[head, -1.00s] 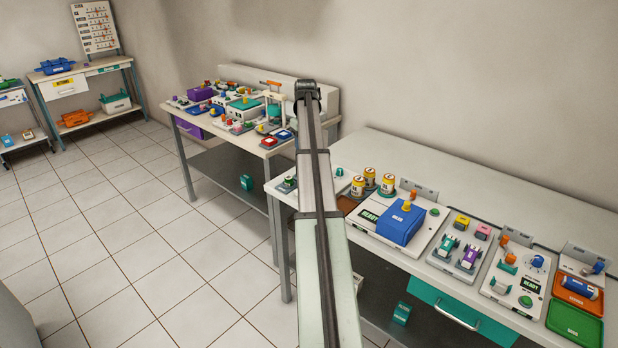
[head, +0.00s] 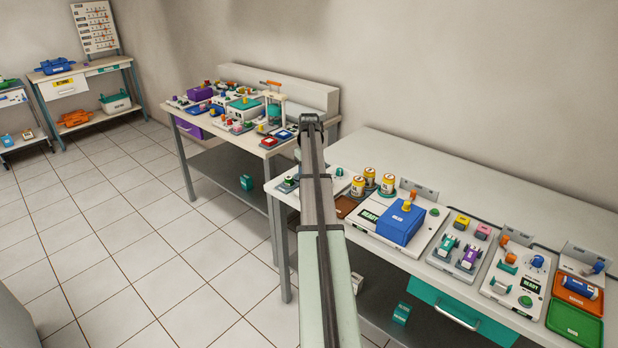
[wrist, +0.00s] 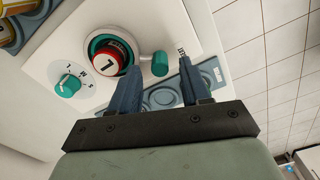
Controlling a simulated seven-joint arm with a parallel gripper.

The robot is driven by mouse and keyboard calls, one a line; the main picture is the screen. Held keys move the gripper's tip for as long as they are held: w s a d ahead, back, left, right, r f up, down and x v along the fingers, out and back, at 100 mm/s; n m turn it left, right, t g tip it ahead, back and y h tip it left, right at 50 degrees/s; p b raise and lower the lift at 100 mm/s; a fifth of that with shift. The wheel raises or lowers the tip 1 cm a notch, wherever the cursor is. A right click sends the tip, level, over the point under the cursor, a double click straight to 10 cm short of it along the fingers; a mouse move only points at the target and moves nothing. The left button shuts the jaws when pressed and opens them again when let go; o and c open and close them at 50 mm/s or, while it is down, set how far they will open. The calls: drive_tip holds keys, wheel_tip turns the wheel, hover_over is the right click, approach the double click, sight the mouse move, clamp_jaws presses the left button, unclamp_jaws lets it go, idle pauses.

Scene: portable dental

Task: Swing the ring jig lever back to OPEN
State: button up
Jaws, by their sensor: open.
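The ring jig (wrist: 185,18) is a white plate in the wrist view with a teal ring (wrist: 91,45) around a red part (wrist: 108,62) with a white face marked L. A label right of the knob is too partial to read. In the head view my arm hides the gripper and most of the jig.
A teal dial (wrist: 67,85) sits left of the ring. A blue-grey tray (wrist: 218,75) with round recesses lies just beyond the plate, under the fingers. Yellow-banded jars (head: 357,185) stand close by on the bench, near a blue box (head: 401,223). Open floor lies to the right in the wrist view.

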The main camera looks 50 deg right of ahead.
drive_tip(key=shift+f, duration=0.7)
clamp_jaws()
idle(0.3)
